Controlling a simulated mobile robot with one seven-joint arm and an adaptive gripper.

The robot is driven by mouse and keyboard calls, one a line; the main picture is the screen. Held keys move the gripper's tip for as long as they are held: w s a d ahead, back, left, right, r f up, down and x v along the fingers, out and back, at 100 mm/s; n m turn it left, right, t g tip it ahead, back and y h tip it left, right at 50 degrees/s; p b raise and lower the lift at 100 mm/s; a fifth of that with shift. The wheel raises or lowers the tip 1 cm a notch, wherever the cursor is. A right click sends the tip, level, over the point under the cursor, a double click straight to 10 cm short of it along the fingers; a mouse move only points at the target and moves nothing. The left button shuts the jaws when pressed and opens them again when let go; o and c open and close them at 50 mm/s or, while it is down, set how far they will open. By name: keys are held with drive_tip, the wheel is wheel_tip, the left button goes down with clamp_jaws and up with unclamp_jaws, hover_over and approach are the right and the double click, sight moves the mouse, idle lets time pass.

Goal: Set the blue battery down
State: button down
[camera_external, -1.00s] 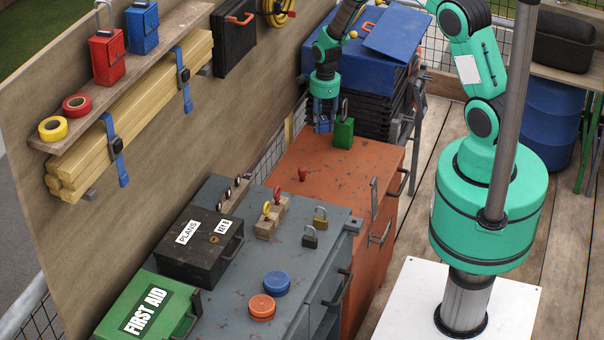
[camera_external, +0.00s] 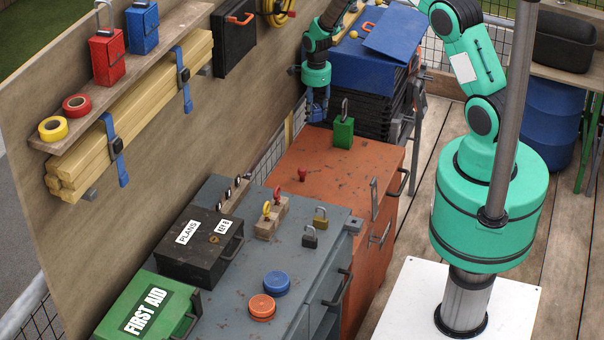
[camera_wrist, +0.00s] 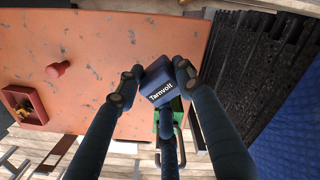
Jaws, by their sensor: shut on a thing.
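My gripper (camera_external: 317,112) is near the back left end of the orange cabinet top (camera_external: 335,170). In the wrist view its dark blue fingers (camera_wrist: 157,90) are closed around a blue battery (camera_wrist: 158,84) with a "Tarnvolt" label. The battery appears above the orange top, but its height is unclear. In the external view, the fingers largely hide it. A green battery (camera_external: 343,132) with a dark loop handle stands upright on the cabinet, to the right of my gripper. In the wrist view the green battery (camera_wrist: 166,124) is partly hidden behind the fingers and blue battery.
A small red knob-like piece (camera_external: 302,174) is on the orange top, which is otherwise mostly bare. Black stacked crates (camera_external: 378,118) stand behind it. The wooden wall (camera_external: 250,90) is close on the left. A red and a blue box (camera_external: 141,27) sit on the shelf.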

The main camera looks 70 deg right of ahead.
drive_tip(key=b, duration=0.1)
hover_over(315, 142)
drive_tip(key=shift+a+f, duration=0.1)
drive_tip(key=shift+f, duration=2.9)
drive_tip(key=shift+f+b, duration=0.35)
drive_tip(key=shift+f, duration=1.55)
drive_tip(key=c, duration=1.1)
unclamp_jaws()
drive_tip(key=shift+f, duration=0.15)
wheel_tip(315, 142, up, 12)
drive_tip(key=shift+s+r+p, duration=0.1)
drive_tip(key=shift+r+p, duration=0.05)
drive_tip(key=shift+p, duration=0.95)
